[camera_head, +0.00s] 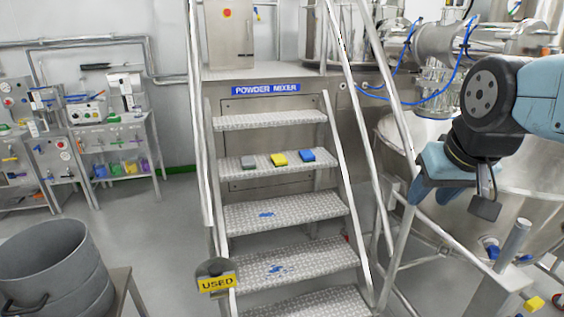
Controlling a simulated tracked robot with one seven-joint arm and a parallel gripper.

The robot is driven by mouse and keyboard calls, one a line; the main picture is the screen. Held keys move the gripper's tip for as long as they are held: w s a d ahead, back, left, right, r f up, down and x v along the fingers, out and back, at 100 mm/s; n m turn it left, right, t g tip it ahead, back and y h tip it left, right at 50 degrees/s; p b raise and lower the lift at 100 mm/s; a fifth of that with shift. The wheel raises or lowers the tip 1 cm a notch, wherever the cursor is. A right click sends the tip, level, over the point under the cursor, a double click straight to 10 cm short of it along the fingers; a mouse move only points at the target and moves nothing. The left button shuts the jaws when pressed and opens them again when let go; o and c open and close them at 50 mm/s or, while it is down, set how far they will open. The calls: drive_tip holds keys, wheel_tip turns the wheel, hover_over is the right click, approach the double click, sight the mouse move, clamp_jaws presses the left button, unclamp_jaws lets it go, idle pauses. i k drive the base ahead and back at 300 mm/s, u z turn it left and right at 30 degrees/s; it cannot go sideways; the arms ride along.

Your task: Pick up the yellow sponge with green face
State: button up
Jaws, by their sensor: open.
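A yellow block (278,159), which looks like a sponge, lies on a metal step of the stairs, between a grey block and a blue block. No green face can be made out on it. Another small yellow piece (534,303) is low at the right edge; I cannot tell whether it is a sponge. My gripper (436,188) hangs at the right, in front of the large steel vessel, well to the right of the step with the blocks. Its jaws are open and nothing shows between them.
A grey block (248,162) and a blue block (307,155) flank the yellow one. Sloping steel handrails (362,118) stand between my gripper and the steps. A grey bin (52,272) and a "USED" sign (217,282) are at lower left. Open floor lies left of the stairs.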

sight(277, 160)
drive_tip(key=i, duration=0.9)
drive_tip(key=u, duration=0.05)
